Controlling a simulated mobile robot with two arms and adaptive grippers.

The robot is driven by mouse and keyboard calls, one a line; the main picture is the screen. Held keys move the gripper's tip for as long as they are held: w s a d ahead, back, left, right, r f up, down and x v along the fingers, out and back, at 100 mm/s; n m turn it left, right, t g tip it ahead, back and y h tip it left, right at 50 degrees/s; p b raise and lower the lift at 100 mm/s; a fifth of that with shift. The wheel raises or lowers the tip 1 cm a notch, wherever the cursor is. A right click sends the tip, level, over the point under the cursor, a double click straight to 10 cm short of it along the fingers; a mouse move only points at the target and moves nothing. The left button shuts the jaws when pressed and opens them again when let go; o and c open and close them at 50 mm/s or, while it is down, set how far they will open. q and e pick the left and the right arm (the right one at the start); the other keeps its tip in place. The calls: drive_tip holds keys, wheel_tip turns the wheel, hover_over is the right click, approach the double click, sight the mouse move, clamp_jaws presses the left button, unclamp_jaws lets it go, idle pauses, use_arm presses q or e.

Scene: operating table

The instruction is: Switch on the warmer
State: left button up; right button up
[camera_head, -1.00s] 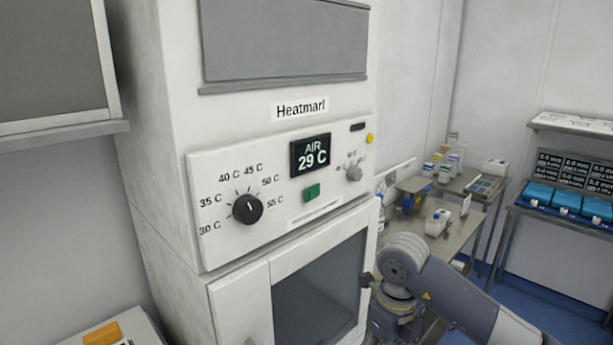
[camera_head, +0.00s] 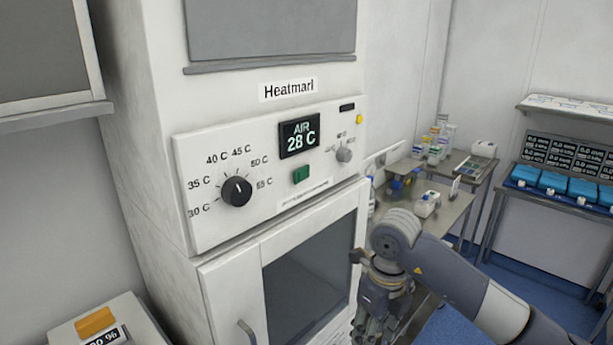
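The warmer (camera_head: 150,120) is a tall white cabinet labelled "Heatmarl", at left of centre. Its control panel (camera_head: 205,155) has a black temperature dial (camera_head: 236,191) ringed with marks from 30 C to 55 C. A lit display (camera_head: 299,139) reads "AIR 28 C". Below the display is a green switch (camera_head: 300,174), and to its right a small grey knob (camera_head: 344,155). My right gripper (camera_head: 370,332) hangs low beside the warmer's door, below the panel and apart from the controls. Its fingertips are partly cut off by the bottom edge. My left gripper is out of view.
The warmer's windowed door (camera_head: 308,275) has a handle (camera_head: 247,332) at lower left. A white device with an orange part (camera_head: 95,321) stands at bottom left. Metal tables with bottles (camera_head: 437,150) and blue bins (camera_head: 553,181) stand at the right. Space before the panel is clear.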

drive_tip(key=w+r, duration=0.1)
drive_tip(key=r, duration=0.1)
drive_tip(key=w+r+t+y, duration=0.1)
drive_tip(key=r, duration=0.2)
drive_tip(key=w+r+t+y+b, duration=0.1)
drive_tip(key=r, duration=0.1)
drive_tip(key=shift+w+a+r, duration=0.3)
drive_tip(key=shift+a+r, duration=0.05)
clamp_jaws()
wheel_tip(320, 180, up, 25)
drive_tip(key=s+n+t+y+b, duration=0.1)
drive_tip(key=n+t+y+b, duration=0.1)
drive_tip(key=t+y, duration=0.3)
drive_tip(key=shift+s+a+n+y, duration=0.35)
drive_tip(key=shift+n+y, duration=0.45)
drive_tip(key=shift+y, duration=0.2)
